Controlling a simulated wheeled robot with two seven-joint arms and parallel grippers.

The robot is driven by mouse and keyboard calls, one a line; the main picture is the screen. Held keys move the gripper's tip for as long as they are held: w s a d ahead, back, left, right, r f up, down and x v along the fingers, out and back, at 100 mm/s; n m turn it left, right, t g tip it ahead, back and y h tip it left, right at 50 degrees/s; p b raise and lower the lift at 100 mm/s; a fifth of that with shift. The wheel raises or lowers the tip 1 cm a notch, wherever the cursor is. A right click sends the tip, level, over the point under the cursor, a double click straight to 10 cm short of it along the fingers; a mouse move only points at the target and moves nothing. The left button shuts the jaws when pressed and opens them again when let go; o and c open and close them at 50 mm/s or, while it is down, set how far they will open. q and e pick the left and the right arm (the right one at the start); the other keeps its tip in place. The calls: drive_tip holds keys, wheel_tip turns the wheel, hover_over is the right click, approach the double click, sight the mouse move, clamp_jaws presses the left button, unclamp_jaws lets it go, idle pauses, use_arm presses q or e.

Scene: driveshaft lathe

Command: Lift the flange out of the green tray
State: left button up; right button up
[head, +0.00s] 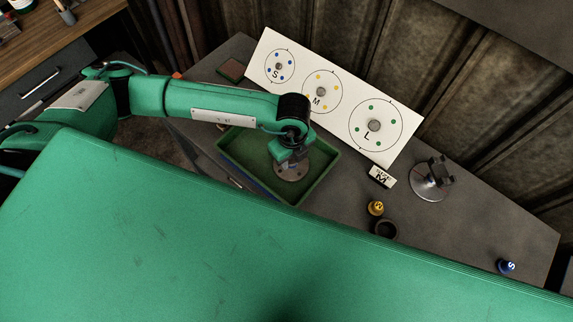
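The green tray (322,181) sits on the grey bench top, left of the middle. The flange (291,173), a grey metal disc with small holes, is low in or just above the tray. My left gripper (290,158) points down right over the flange's middle, and its fingers seem to meet the hub there. The fingertips and hub are too small and covered to tell whether the gripper is shut on it. I cannot tell whether the flange touches the tray floor. My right gripper is not in view.
A white board (340,95) with S, M and L circles stands behind the tray. To the right are a white M block (382,177), a metal stand (432,181), a yellow piece (376,208), a dark ring (386,229) and a blue S piece (506,266). The bench between them is clear.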

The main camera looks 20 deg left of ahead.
use_arm(q)
clamp_jaws()
drive_tip(key=shift+r, duration=0.15)
drive_tip(key=shift+r+p, duration=2.45)
drive_tip(key=shift+r, duration=1.65)
drive_tip(key=shift+r+p, duration=1.05)
drive_tip(key=shift+r, duration=1.25)
